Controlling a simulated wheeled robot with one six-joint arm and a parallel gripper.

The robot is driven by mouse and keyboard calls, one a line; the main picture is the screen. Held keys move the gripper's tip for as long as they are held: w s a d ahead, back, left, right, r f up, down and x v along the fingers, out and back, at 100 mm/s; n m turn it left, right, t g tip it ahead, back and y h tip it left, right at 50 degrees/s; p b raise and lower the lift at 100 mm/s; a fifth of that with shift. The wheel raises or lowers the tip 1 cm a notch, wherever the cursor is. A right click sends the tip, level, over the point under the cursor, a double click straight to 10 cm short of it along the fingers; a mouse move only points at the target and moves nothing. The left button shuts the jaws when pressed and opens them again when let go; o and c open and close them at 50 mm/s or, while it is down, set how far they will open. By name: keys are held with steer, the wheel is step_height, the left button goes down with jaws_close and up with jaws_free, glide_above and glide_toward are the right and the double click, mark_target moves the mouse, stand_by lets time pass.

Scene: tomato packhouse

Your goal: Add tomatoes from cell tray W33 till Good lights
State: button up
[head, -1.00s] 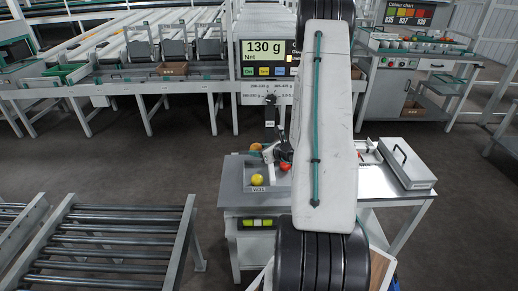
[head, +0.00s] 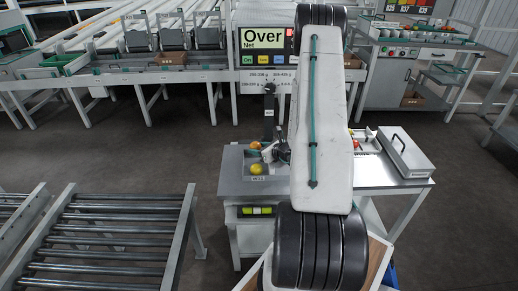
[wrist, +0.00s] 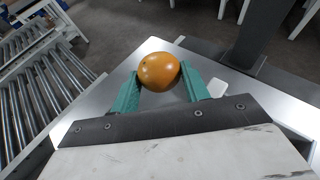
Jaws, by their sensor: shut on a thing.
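In the wrist view my gripper (wrist: 160,80) has its green fingers shut on an orange tomato (wrist: 159,71), above a bare grey metal surface. In the head view my gripper (head: 268,152) is low over the table, partly hidden by my arm. An orange tomato (head: 255,145) shows beside it; I cannot tell if it is the held one. A yellow tomato (head: 257,168) sits in the cell tray (head: 257,179), whose small label seems to read W33. The scale display (head: 264,39) reads "Over" and "Net", with a red light at its upper right.
The steel table (head: 380,175) carries a grey lidded box with a handle (head: 403,152) at right. Small red and white items lie by my arm. A roller conveyor (head: 110,240) stands at left. The display's dark post (head: 269,120) rises behind the tray.

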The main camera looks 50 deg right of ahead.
steer(key=shift+s+a+f, duration=0.15)
steer(key=shift+f, duration=0.2)
steer(key=shift+s+a+f, duration=0.1)
steer(key=shift+f, duration=0.25)
steer(key=o, duration=0.9)
steer(key=shift+a, duration=0.1)
steer(key=c, duration=0.3)
steer(key=shift+c, duration=0.2)
steer(key=shift+w+d+r, duration=0.1)
steer(key=shift+d+r, duration=0.05)
steer(key=shift+r, duration=1.65)
steer(key=shift+w+d+r, duration=0.1)
steer(key=shift+d+r, duration=0.05)
steer(key=shift+r, duration=1.6)
